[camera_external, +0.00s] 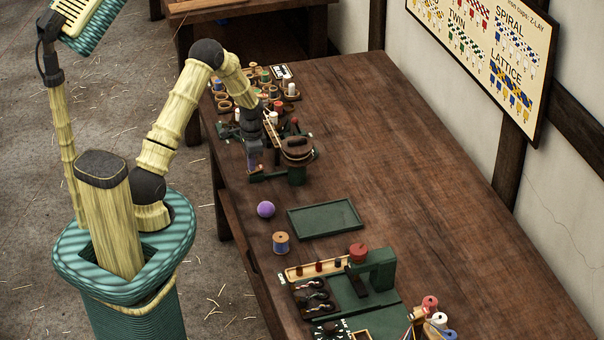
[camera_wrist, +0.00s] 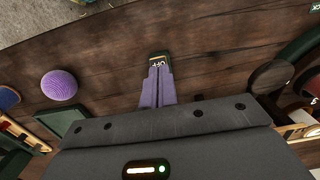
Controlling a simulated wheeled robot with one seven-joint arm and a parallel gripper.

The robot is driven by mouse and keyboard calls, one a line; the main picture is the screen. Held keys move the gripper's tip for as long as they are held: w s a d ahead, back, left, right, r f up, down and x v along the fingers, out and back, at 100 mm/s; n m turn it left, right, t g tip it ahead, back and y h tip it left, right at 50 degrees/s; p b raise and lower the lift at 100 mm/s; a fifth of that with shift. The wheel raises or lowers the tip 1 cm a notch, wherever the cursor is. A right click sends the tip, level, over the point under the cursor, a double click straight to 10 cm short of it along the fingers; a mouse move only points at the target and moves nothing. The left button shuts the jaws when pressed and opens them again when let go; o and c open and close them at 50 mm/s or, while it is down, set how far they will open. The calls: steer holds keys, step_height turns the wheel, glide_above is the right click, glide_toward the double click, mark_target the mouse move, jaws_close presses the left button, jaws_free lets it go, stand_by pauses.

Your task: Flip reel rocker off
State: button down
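In the wrist view, a small dark plate with a pale "OFF" marking (camera_wrist: 158,62), apparently part of the reel rocker, lies on the table just beyond my fingertips. My gripper (camera_wrist: 158,75) has two purple fingers side by side with no clear gap, so it looks shut and empty. The fingers overlap the plate's near edge. I cannot tell if they touch it, and the rest of the rocker is hidden behind them. In the external view, my gripper (camera_external: 252,163) points down near the table's left edge, left of the wooden reel (camera_external: 297,148) on its green stand.
A purple ball (camera_external: 265,209), a green tray (camera_external: 325,218) and a spool (camera_external: 280,243) sit nearer the camera. Cups and spools (camera_external: 262,88) crowd the far end. A green device with a red knob (camera_external: 372,268) stands in front. The table's right side is clear.

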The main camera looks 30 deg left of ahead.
mark_target(258, 168)
steer(key=shift+s+d+f, duration=0.1)
steer(key=shift+d+f, duration=0.15)
steer(key=shift+f, duration=0.1)
steer(key=shift+w+d, duration=0.5)
steer(key=shift+d, duration=0.15)
steer(key=shift+w+r+p, duration=0.25)
steer(key=shift+r+p, duration=0.55)
steer(key=shift+p, duration=0.05)
steer(key=r+p, duration=0.2)
steer(key=r, duration=0.2)
steer(key=shift+s+a+p, duration=0.3)
steer(key=shift+a+p, duration=0.1)
step_height(258, 168, up, 9)
steer(key=b, duration=0.2)
steer(key=shift+w, duration=0.2)
steer(key=shift+d, duration=0.15)
